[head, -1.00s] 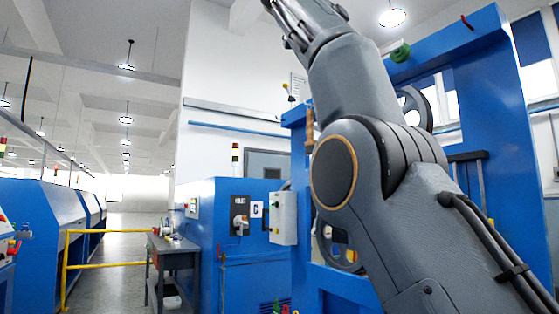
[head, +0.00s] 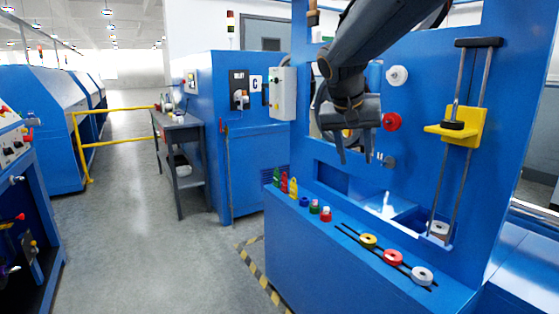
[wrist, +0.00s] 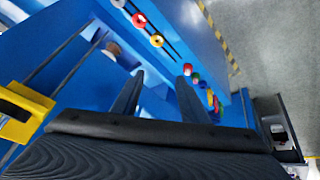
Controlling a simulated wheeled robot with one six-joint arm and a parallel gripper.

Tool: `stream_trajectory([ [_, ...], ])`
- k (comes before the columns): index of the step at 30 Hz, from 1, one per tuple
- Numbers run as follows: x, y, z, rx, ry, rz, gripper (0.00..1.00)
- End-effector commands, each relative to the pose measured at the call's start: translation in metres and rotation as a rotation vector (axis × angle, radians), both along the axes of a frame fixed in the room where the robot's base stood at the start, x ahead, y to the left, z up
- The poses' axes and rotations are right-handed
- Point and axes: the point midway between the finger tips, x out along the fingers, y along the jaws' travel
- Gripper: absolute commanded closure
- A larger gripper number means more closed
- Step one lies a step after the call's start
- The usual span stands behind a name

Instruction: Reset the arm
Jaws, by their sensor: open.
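My gripper (head: 357,158) hangs from my arm in front of the blue machine panel (head: 425,195) in the head view, fingers pointing down. It is open and empty. In the wrist view its two dark fingers (wrist: 158,92) stand apart with nothing between them. The machine's ledge (head: 345,275) lies below the gripper. It bears a yellow pulley (head: 368,240), a red pulley (head: 393,257) and a white pulley (head: 422,275) along black slots.
Several small coloured pieces (head: 294,190) stand on the ledge's left end. A yellow slider block (head: 462,126) sits on two vertical rods at right. A white knob (head: 397,76) and a red knob (head: 391,121) stick out near the gripper. Floor (head: 150,260) is clear at left.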

Motion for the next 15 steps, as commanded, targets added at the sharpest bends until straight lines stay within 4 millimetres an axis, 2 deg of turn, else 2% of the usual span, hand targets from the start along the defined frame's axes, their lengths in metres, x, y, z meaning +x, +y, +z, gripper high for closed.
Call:
stream_trajectory([
  [1, -0.026, -0.004, -0.025, 0.015, 0.063, 0.031, 0.60],
  [3, -0.060, -0.006, -0.061, 0.040, 0.140, 0.081, 0.60],
  [5, -0.091, -0.007, -0.088, 0.065, 0.200, 0.121, 0.60],
  [6, -0.114, -0.008, -0.105, 0.083, 0.239, 0.146, 0.60],
  [10, -0.186, -0.008, -0.153, 0.145, 0.343, 0.213, 0.60],
  [12, -0.220, -0.006, -0.172, 0.174, 0.384, 0.241, 0.60],
  [15, -0.260, -0.005, -0.191, 0.206, 0.426, 0.268, 0.60],
])
